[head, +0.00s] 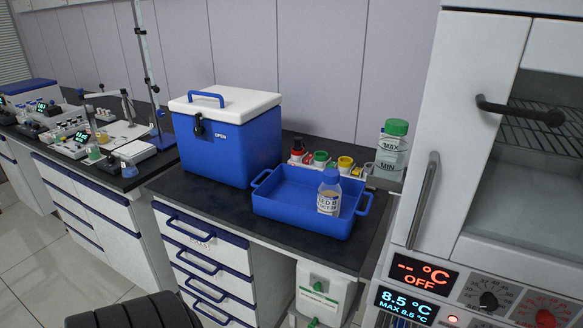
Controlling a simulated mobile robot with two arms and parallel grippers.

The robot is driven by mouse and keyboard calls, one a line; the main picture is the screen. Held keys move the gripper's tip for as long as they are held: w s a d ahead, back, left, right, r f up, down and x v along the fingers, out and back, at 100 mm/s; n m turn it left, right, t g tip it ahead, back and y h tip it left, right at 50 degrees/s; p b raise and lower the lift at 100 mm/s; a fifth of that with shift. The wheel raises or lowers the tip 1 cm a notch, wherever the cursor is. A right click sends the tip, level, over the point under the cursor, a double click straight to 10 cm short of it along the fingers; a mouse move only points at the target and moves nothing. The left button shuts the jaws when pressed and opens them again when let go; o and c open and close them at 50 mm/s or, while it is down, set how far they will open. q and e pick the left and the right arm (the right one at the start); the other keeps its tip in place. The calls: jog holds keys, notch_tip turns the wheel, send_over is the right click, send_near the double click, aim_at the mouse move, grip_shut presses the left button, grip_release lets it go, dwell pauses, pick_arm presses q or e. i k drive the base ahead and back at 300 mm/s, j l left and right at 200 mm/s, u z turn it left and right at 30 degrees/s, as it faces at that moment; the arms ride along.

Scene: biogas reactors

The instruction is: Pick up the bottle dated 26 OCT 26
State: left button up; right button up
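A small clear bottle (329,194) with a blue cap stands upright in a blue tray (287,223) on the dark bench top. Its white label faces me at a slant. "OCT" seems readable on it, but the full date is too small to make out. A larger clear bottle (392,150) with a green cap stands behind the tray to the right, marked MAX and MIN. Neither of my grippers is in view.
A blue cool box (226,138) with a closed white lid stands left of the tray. Red, green and yellow capped containers (320,158) stand behind it. A white oven-like cabinet (463,120) rises close on the right. Drawers (205,261) are below the bench.

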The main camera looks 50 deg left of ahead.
aim_at(330, 191)
jog(key=u, duration=0.45)
jog(key=j+u, duration=0.15)
jog(key=u, duration=0.7)
